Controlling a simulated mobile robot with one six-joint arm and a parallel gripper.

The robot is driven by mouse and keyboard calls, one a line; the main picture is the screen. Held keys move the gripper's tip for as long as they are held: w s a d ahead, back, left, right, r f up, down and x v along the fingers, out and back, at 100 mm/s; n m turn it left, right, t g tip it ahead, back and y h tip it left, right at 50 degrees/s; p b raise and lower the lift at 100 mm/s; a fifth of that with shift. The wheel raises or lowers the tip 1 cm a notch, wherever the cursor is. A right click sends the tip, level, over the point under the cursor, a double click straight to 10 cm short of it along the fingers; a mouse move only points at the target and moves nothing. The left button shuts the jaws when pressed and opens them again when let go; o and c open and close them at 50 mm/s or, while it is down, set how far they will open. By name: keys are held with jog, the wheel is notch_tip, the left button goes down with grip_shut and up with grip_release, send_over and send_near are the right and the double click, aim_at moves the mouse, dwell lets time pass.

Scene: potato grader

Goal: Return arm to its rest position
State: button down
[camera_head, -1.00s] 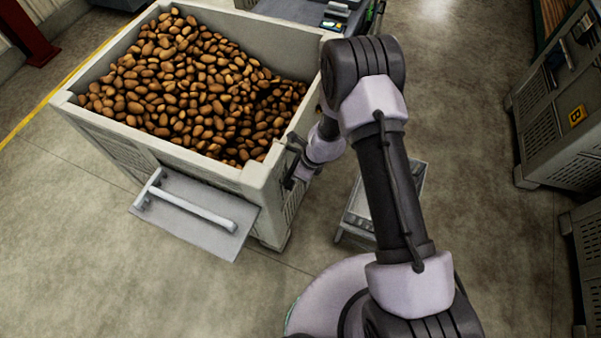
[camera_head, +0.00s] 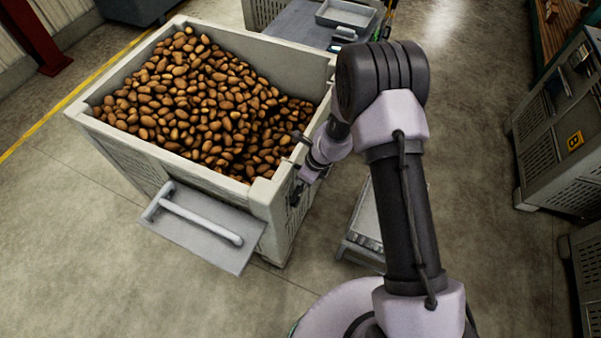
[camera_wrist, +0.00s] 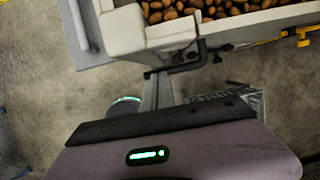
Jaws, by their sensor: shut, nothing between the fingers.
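My arm reaches up and folds over at the elbow in the head view, with the forearm slanting down to the left. My gripper (camera_head: 297,192) is shut and empty, close beside the right front corner of the large grey crate (camera_head: 262,196). I cannot tell whether it touches the crate. In the wrist view the crate's pale corner (camera_wrist: 122,30) shows just beyond my gripper. Potatoes (camera_head: 200,105) fill the crate and also show at the top of the wrist view (camera_wrist: 195,10).
A grey panel with a white bar (camera_head: 205,230) juts from the crate's front. A low metal step (camera_head: 362,225) stands under my arm. A grader table with a tray (camera_head: 345,14) is behind. A crate marked B (camera_head: 550,155) stands right.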

jog(key=s+d+r+n+t+b, duration=0.1)
jog(key=s+d+r+n+b, duration=0.1)
jog(key=r+n+b, duration=0.35)
jog(key=s+d+r+n+t+b, duration=0.1)
jog(key=d+r+n+b, duration=0.2)
jog(key=r+b, duration=0.55)
jog(key=s+d+r+n+t+h+b, duration=0.1)
jog(key=s+d+n+b, duration=0.3)
jog(key=s, duration=0.6)
jog(key=s+d+r+n+t+b, duration=0.1)
jog(key=s+d+r+n+b, duration=0.2)
jog(key=s, duration=0.7)
jog(key=d+n+b, duration=0.1)
jog(key=d+n, duration=0.1)
jog(key=shift+s+d+h, duration=0.3)
jog(key=shift+d+h, duration=0.1)
jog(key=shift+w+f, duration=0.1)
